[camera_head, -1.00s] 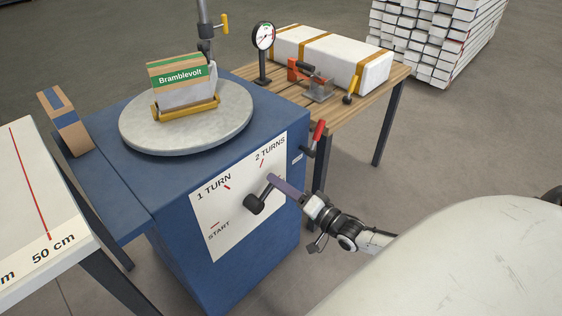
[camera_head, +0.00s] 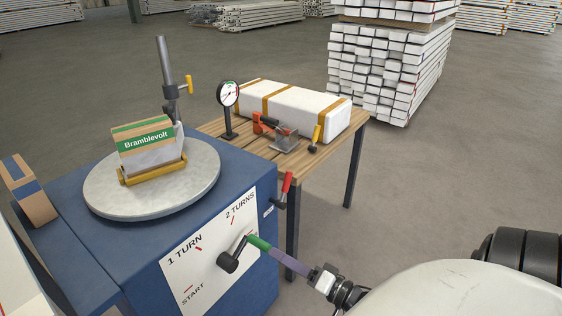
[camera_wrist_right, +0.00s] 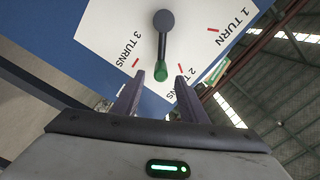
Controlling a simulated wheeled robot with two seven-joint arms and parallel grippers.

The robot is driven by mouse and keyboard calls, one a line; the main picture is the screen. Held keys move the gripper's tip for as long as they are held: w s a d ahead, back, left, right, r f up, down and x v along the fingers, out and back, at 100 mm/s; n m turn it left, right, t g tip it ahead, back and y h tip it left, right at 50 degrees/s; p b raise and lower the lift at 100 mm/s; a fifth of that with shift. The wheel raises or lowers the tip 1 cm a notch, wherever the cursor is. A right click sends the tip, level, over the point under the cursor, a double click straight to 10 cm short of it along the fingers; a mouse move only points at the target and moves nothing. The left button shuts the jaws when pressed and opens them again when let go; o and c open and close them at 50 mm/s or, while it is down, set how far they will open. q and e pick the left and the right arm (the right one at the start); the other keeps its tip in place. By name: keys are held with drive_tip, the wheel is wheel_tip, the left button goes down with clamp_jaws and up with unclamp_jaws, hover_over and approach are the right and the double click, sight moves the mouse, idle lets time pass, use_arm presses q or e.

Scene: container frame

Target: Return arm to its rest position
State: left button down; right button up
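My right gripper (camera_head: 270,250) reaches in from the lower right in the head view. In the right wrist view its two purple fingers (camera_wrist_right: 160,76) are spread apart with nothing clamped between them. The dark crank (camera_head: 228,261) sits on the front of the blue machine, and its green handle (camera_head: 258,242) lies just ahead of the fingertips. In the wrist view the green handle (camera_wrist_right: 160,71) shows between and beyond the fingertips. On the white dial panel (camera_head: 190,262), the crank arm points up right, near the 2 TURNS mark. My left gripper is out of view.
The blue machine (camera_head: 110,240) carries a round turntable (camera_head: 205,185) with a Bramblevolt box (camera_head: 145,143). A wooden table (camera_head: 345,135) with a gauge (camera_head: 228,94) and a strapped white package (camera_head: 300,103) stands behind.

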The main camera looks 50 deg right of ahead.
idle(0.3)
drive_tip(key=s+a+f+n+g, duration=0.1)
drive_tip(key=a+n+g, duration=0.1)
drive_tip(key=a, duration=0.4)
drive_tip(key=s+a+f+n+g+y, duration=0.1)
drive_tip(key=a+f+n+g, duration=0.15)
drive_tip(key=a, duration=0.35)
drive_tip(key=s+a+f+n+g, duration=0.1)
drive_tip(key=a+n+g, duration=0.2)
drive_tip(key=a, duration=0.2)
drive_tip(key=s+a+r+n+g+h, duration=0.1)
drive_tip(key=s+r+n+g, duration=0.25)
drive_tip(key=s, duration=0.35)
drive_tip(key=s+r+n+g+h, duration=0.2)
drive_tip(key=s+r+g, duration=0.15)
drive_tip(key=s, duration=0.35)
drive_tip(key=w+a+f+t+y+p, duration=0.2)
drive_tip(key=w+a+f+t+p, duration=0.3)
drive_tip(key=a, duration=0.1)
drive_tip(key=shift+a+f+y, duration=0.15)
drive_tip(key=shift+a+y, duration=0.05)
drive_tip(key=shift+y, duration=0.2)
